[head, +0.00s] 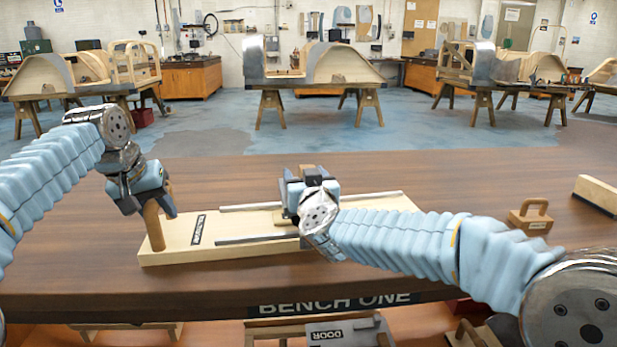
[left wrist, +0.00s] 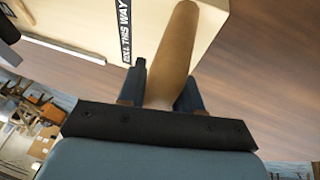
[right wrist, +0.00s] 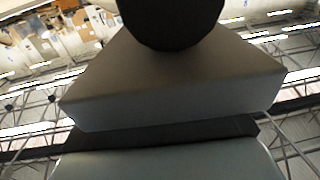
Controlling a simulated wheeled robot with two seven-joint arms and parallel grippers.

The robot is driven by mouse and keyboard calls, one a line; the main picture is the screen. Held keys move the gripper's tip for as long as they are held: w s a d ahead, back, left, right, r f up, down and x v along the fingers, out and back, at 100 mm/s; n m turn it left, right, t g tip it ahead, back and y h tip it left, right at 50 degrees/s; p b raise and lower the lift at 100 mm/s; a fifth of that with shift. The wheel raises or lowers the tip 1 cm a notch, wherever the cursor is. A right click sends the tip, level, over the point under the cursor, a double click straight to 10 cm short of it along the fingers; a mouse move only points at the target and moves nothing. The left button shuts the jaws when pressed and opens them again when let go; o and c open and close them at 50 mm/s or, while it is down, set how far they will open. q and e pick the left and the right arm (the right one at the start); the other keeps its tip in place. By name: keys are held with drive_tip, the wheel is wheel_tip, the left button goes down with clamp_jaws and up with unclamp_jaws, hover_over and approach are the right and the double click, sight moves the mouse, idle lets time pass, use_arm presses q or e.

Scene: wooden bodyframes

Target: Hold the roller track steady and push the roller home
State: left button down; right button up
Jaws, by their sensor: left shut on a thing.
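The roller track (head: 175,240) is a pale wooden board with two metal rails (head: 255,238), lying flat on the bench. An upright wooden post (head: 153,226) stands at its left end. My left gripper (head: 160,202) is shut on the post's upper part; the left wrist view shows the post (left wrist: 172,55) between the two fingers. My right gripper (head: 303,180) is low over the track's middle, between the rails.
A small wooden block with a handle (head: 531,216) sits on the bench to the right. A pale wooden bar (head: 597,194) lies at the right edge. The bench (head: 100,270) is clear around the track. Wooden bodyframes on trestles stand far behind.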

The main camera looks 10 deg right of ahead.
drive_tip(key=shift+o, duration=0.3)
drive_tip(key=shift+s+d, duration=0.1)
use_arm(q)
drive_tip(key=shift+a, duration=0.1)
use_arm(e)
drive_tip(key=s+d, duration=0.1)
drive_tip(key=s, duration=1)
drive_tip(key=shift+s, duration=0.35)
use_arm(q)
drive_tip(key=c, duration=0.7)
unclamp_jaws()
